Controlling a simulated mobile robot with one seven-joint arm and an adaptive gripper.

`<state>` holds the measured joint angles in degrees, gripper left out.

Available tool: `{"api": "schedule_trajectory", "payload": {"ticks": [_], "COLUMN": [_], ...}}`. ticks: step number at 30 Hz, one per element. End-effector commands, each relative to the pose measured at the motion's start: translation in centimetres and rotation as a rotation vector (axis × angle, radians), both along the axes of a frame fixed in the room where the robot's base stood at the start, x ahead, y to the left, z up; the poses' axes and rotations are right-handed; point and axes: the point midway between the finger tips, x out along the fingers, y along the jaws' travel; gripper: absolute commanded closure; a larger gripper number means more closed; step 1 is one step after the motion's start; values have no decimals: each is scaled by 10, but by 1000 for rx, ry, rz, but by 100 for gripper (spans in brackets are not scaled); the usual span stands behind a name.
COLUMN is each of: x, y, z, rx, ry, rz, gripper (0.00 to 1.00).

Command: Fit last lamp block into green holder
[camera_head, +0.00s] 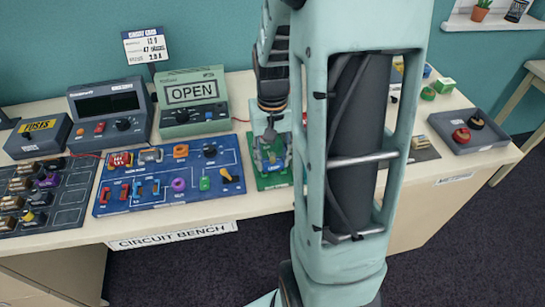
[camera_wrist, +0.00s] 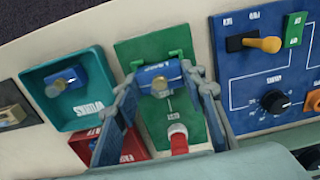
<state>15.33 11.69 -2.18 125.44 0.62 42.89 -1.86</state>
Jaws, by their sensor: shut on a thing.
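In the wrist view my gripper (camera_wrist: 160,88) is shut on a blue lamp block (camera_wrist: 146,76) with a brass-coloured piece on top. The block is over the green holder board (camera_wrist: 135,50), between the holder's small upright green parts. I cannot tell whether it is fully seated. A red-and-white piece (camera_wrist: 178,140) stands on the same board. A similar blue block (camera_wrist: 60,76) lies in a teal tray (camera_wrist: 89,110) to the left. In the head view my gripper (camera_head: 271,158) is low over the green board (camera_head: 268,184); my arm hides the area to its right.
A blue circuit panel (camera_head: 150,206) lies close beside the board. A meter reading OPEN (camera_head: 193,92) stands behind. A red tray (camera_wrist: 130,152) is close to my left finger in the wrist view.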

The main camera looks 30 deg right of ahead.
Motion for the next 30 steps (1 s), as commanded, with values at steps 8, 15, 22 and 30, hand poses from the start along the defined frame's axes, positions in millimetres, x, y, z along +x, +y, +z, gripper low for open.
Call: {"api": "schedule_trajectory", "payload": {"ticks": [8,15,22,30], "x": [0,0,0,0], "y": [0,0,0,0], "z": [-4,-5,-5,-5], "rx": [0,0,0,0], "ry": [0,0,0,0], "rz": [0,0,0,0], "gripper": [86,51,41,24]}}
